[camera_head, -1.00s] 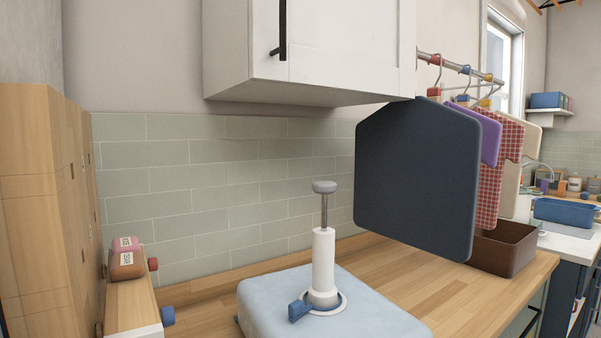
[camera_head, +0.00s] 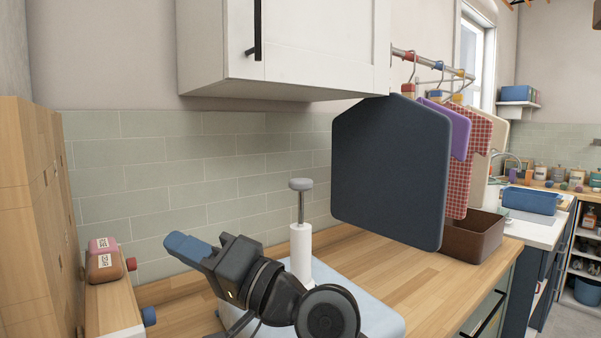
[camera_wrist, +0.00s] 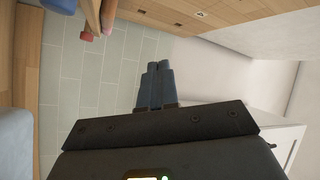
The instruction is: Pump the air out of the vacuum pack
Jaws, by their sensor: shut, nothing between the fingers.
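The vacuum pack (camera_head: 382,318) is a pale blue, flat-topped block on the wooden counter, partly hidden behind my arm. A white pump cylinder (camera_head: 301,246) stands upright on it. Its metal rod is raised, with a grey knob (camera_head: 301,184) on top. The pump's base and the blue part at its foot are hidden by my arm. My gripper (camera_head: 180,246) has blue fingertips, is shut and empty, and is in the air left of the pump, apart from it. In the wrist view the two fingers (camera_wrist: 155,88) lie together with nothing between them.
A white wall cabinet (camera_head: 290,50) hangs above the counter. Dark blue, purple and checked cloths (camera_head: 392,170) hang from a rail at the right, over a brown bin (camera_head: 472,237). Bare counter (camera_head: 400,262) lies between.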

